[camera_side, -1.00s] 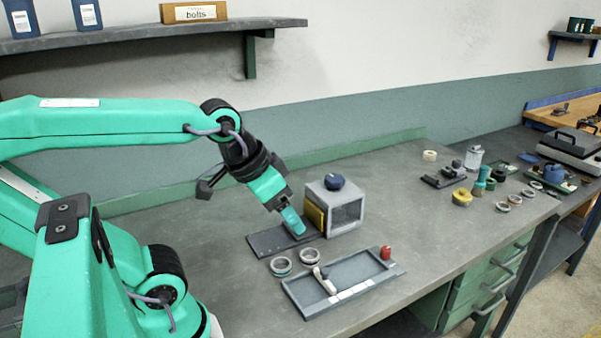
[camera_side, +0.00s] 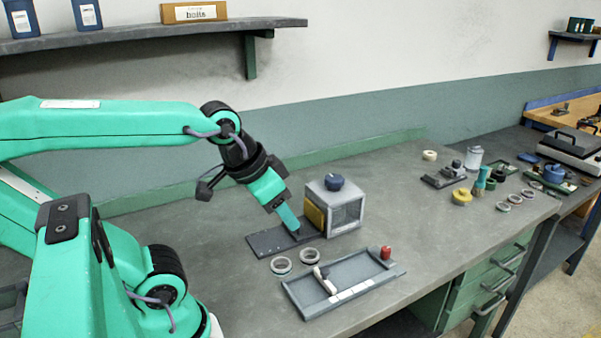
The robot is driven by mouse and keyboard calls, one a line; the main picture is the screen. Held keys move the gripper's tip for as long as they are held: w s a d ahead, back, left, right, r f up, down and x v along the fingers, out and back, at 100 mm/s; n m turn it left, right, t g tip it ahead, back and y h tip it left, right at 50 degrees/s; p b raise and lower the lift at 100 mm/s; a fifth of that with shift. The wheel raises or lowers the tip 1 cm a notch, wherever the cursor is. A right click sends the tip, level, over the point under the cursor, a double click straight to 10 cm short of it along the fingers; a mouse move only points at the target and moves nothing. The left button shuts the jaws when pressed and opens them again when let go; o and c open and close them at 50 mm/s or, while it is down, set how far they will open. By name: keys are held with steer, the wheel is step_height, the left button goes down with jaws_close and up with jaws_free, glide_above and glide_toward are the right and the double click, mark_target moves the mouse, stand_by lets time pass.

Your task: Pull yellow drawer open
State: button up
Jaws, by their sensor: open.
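The yellow drawer (camera_side: 315,216) sits in the left face of a small grey box (camera_side: 345,213) with a dark blue knob (camera_side: 333,182) on top. Only the drawer's yellow front shows, and it looks flush with the box. My gripper (camera_side: 295,232) points down and to the right, just left of the drawer front, low over a dark flat plate (camera_side: 262,243). The gripper is open. I cannot tell whether a fingertip touches the drawer or its handle, as the fingers hide that part.
Two metal rings (camera_side: 281,265) lie in front of the plate. A grey tray (camera_side: 370,284) with a red-topped piece (camera_side: 385,253) stands in front of the box. More parts, including a yellow round one (camera_side: 461,197), lie at the right. The bench is clear behind the box.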

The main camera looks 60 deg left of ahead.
steer(key=w+a+n+g, duration=0.1)
steer(key=w+a+g, duration=0.1)
steer(key=w+a, duration=0.35)
steer(key=n+g, duration=0.2)
steer(key=g, duration=0.1)
glide_toward(318, 214)
steer(key=s+f, duration=0.1)
steer(key=s, duration=0.4)
steer(key=shift+s+a+f+g, duration=0.1)
steer(key=shift+a+f+g, duration=0.25)
steer(key=shift+f, duration=0.25)
steer(key=shift+f, duration=0.1)
steer(key=shift+f, duration=3.8)
steer(key=shift+c, duration=0.4)
jaws_close()
